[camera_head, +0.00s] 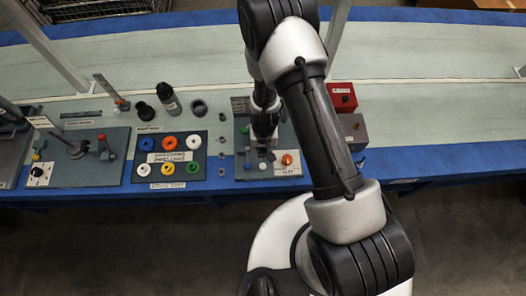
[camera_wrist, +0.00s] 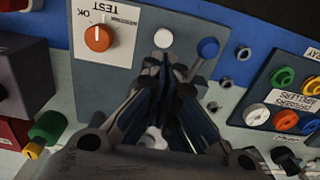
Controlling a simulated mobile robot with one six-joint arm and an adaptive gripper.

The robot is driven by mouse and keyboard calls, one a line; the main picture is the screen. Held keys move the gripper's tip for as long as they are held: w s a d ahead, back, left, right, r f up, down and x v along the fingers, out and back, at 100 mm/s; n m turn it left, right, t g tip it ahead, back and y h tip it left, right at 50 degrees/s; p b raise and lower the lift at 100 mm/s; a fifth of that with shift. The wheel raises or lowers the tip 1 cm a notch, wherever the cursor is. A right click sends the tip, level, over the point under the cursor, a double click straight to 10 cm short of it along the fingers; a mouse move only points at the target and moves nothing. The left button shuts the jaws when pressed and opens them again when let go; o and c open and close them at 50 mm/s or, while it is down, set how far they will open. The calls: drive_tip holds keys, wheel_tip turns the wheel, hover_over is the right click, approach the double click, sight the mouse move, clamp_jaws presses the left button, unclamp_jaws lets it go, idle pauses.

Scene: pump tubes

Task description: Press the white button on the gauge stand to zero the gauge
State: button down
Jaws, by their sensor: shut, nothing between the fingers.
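The gauge stand is a grey-blue board (camera_wrist: 110,72) with a TEST/OK label and an orange knob (camera_wrist: 98,38). It also shows in the head view, partly under my arm. A round white button (camera_wrist: 163,37) lies at the board's outer edge, just past my fingertips in the wrist view. My gripper (camera_wrist: 170,62) is shut and empty, pointing down at the board close to the button. I cannot tell whether it touches the button. A white round part (camera_wrist: 155,138) shows between and below the fingers. The gauge's face is not readable.
A blue disc (camera_wrist: 207,47) is beside the button on the board. A board of coloured rings (camera_head: 170,157) stands to the left in the head view. A red box (camera_head: 342,96) and a grey box (camera_head: 353,130) stand to the right. The green mat behind is mostly clear.

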wheel_tip(320, 180, up, 4)
drive_tip(key=shift+r+p, duration=0.1)
drive_tip(key=shift+p, duration=0.7)
idle(0.7)
